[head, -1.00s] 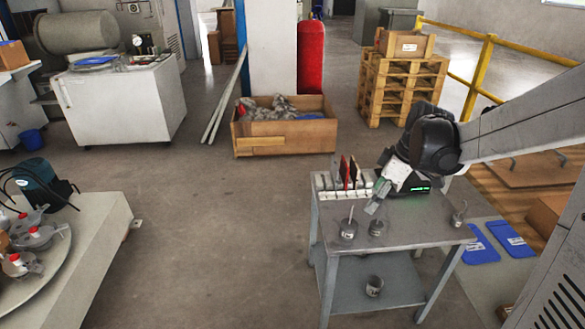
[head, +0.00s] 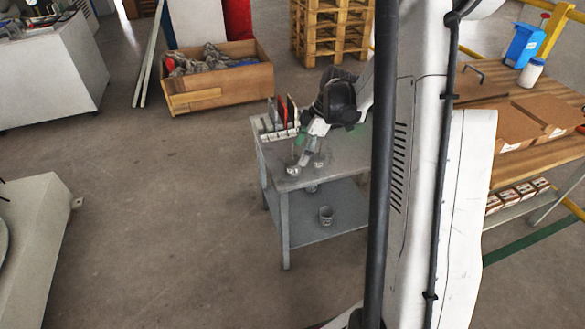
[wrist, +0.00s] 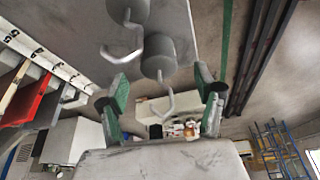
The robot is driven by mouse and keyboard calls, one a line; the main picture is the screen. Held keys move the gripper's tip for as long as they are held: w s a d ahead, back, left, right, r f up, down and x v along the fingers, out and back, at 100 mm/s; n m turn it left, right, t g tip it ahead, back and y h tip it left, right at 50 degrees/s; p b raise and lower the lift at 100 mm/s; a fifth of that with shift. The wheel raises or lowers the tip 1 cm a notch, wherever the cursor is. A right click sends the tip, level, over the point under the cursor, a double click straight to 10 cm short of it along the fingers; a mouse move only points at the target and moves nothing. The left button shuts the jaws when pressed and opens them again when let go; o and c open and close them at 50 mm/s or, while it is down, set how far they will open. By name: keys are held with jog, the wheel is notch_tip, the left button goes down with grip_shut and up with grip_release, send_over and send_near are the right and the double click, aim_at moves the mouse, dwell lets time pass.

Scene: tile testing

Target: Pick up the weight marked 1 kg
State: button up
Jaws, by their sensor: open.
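On the grey metal table (head: 345,150), two small grey cylindrical weights with hooks stand near the front edge: a left weight (head: 292,169) and a right weight (head: 319,161). The wrist view shows two such weights, one (wrist: 158,56) close ahead and another (wrist: 128,10) farther, at the top edge. No marking is legible, so I cannot tell which is 1 kg. My gripper (head: 309,147) is just above the right weight. In the wrist view its green-padded fingers (wrist: 162,92) are spread and empty, with the nearer weight's hook between them.
A white rack (head: 277,132) with upright red and dark plates stands at the table's back left. Another grey container-like piece (head: 326,215) sits on the lower shelf. My arm hides the table's right side. A wooden crate (head: 215,93) stands behind; floor left is clear.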

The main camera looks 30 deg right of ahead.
aim_at(295, 159)
jog(key=shift+b+x, duration=1.3)
jog(key=shift+x, duration=2.1)
jog(key=shift+w+r, duration=0.1)
jog(key=shift+w, duration=0.05)
grip_shut()
